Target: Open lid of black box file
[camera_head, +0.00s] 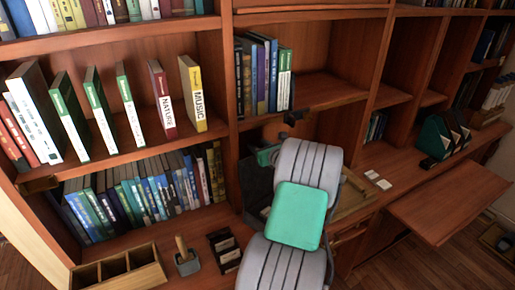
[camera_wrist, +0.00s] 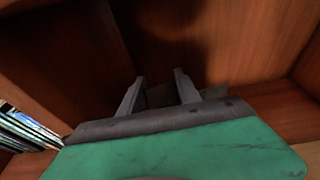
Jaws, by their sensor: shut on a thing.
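The black box file (camera_head: 257,184) shows as a dark upright shape in the lower middle compartment of the bookcase, largely hidden behind my arm. My gripper (camera_wrist: 159,78) reaches into that wood-walled space in the wrist view. Its two grey fingers stand on either side of a thin dark edge (camera_wrist: 160,96) and are shut on it. This edge looks like part of the box file's lid. How far the lid is raised cannot be told.
Upright books (camera_head: 140,190) fill the shelf at left. A wooden divided tray (camera_head: 118,272), a small pot (camera_head: 187,263) and a dark card holder (camera_head: 224,250) stand on the ledge. A wooden tray (camera_head: 352,197) lies right of my arm. Dark green file holders (camera_head: 436,136) stand farther right.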

